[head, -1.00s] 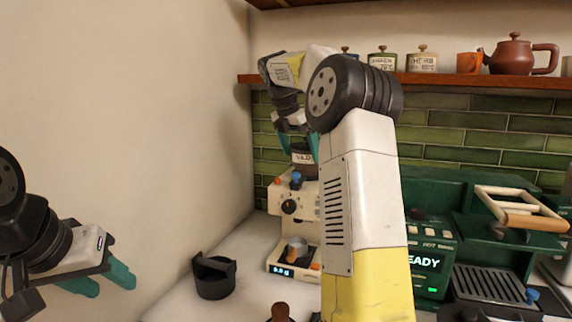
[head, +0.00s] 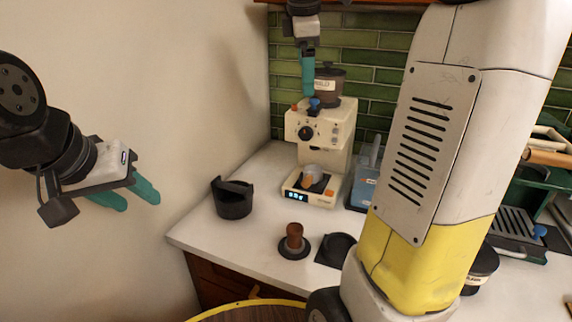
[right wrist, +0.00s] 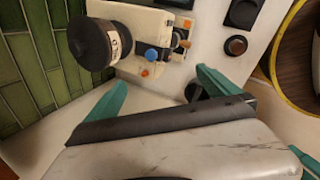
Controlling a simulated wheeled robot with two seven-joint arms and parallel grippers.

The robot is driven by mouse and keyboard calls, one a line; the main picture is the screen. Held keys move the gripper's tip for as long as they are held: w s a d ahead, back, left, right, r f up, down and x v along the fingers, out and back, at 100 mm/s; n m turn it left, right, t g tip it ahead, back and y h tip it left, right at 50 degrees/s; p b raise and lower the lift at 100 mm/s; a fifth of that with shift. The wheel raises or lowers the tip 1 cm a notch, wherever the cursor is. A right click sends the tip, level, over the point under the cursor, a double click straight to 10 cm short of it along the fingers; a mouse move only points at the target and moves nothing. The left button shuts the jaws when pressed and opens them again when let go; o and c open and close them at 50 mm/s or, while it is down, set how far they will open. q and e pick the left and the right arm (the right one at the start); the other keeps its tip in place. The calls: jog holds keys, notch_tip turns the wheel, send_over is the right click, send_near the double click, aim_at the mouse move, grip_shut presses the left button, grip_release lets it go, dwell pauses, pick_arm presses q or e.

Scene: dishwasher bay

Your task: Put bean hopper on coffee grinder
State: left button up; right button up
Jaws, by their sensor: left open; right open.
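The bean hopper (head: 328,84), a dark lidded cylinder with a pale label, sits upright on top of the cream coffee grinder (head: 318,130). In the right wrist view the hopper (right wrist: 94,43) and the grinder (right wrist: 150,25) show at the top. My right gripper (head: 308,75) points down just left of the hopper in the head view. Its teal fingers (right wrist: 160,82) are spread and empty, with the hopper outside them. Whether a finger touches the hopper I cannot tell. My left gripper (head: 132,194) is open and empty at the left, away from the counter.
A black ring-shaped holder (head: 232,198), a wooden-handled tamper (head: 295,240) and a dark mat (head: 336,250) lie on the white counter. A blue container (head: 362,188) stands right of the grinder. My right arm covers much of the right side. A green machine (head: 530,205) is behind it.

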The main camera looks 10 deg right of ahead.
jog(key=s+a+f+m+t+y, duration=0.1)
jog(key=s+a+f+m+y, duration=0.1)
jog(key=s+f+m, duration=0.5)
jog(key=s+a+f+m+t+y, duration=0.1)
jog(key=s+a+f+m, duration=0.4)
jog(key=s, duration=0.8)
notch_tip(320, 180, down, 3)
jog(key=m+y, duration=0.1)
jog(key=m, duration=0.1)
jog(key=shift+m, duration=0.4)
